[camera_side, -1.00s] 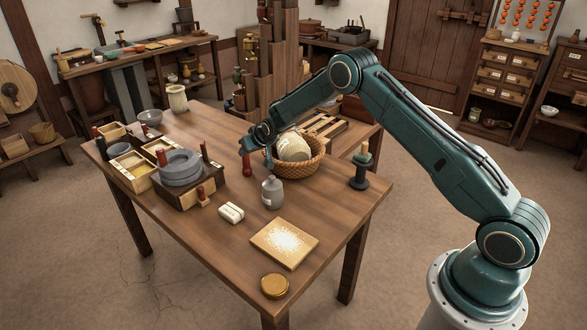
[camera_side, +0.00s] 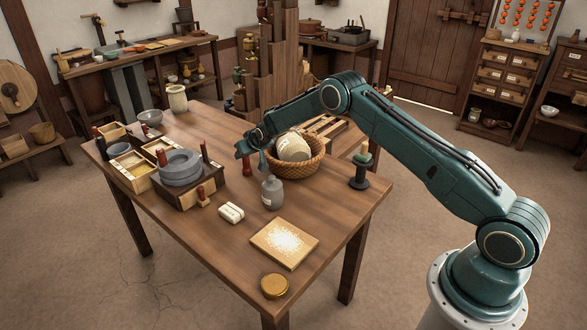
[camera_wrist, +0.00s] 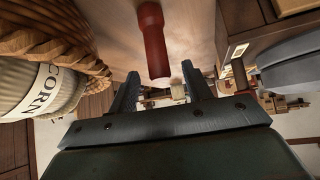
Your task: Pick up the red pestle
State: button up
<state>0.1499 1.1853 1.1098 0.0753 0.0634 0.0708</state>
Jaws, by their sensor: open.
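The red pestle (camera_side: 247,166) stands upright on the table, left of the wicker basket. My gripper (camera_side: 243,150) is close above its top in the side view, partly covering it. In the wrist view the pestle (camera_wrist: 156,42) is in line with the gap between my two dark fingers (camera_wrist: 160,74). The fingers are apart, with visible room on both sides of the pestle. I see no contact with it.
The wicker basket (camera_side: 308,168) with a corn sack (camera_side: 293,147) stands close on the right. A grey jar (camera_side: 272,193) is in front. A box with a round grey stone (camera_side: 181,166) is at left. The table (camera_side: 235,258) is bare between nearby items.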

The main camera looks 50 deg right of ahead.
jog(key=shift+x, duration=1)
jog(key=shift+c, duration=0.4)
jog(key=c, duration=1)
